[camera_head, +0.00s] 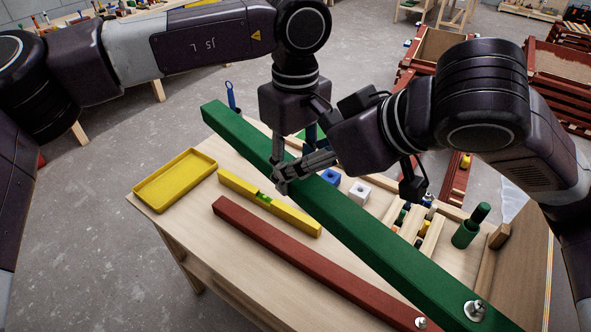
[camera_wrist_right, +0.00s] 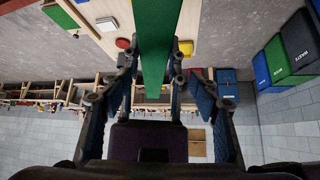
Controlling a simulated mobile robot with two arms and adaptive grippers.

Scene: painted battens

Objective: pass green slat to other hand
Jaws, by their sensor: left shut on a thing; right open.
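The long green slat (camera_head: 380,235) runs diagonally across the head view, from the far left of the table to the near right edge, and appears raised above the table. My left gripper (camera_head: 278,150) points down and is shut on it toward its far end. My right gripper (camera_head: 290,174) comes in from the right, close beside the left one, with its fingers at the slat. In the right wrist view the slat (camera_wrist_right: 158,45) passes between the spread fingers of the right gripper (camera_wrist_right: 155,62). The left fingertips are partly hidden.
On the table (camera_head: 190,225) lie a yellow tray (camera_head: 175,180), a yellow level (camera_head: 290,215) and a red slat (camera_head: 310,262). The table's left front is bare.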

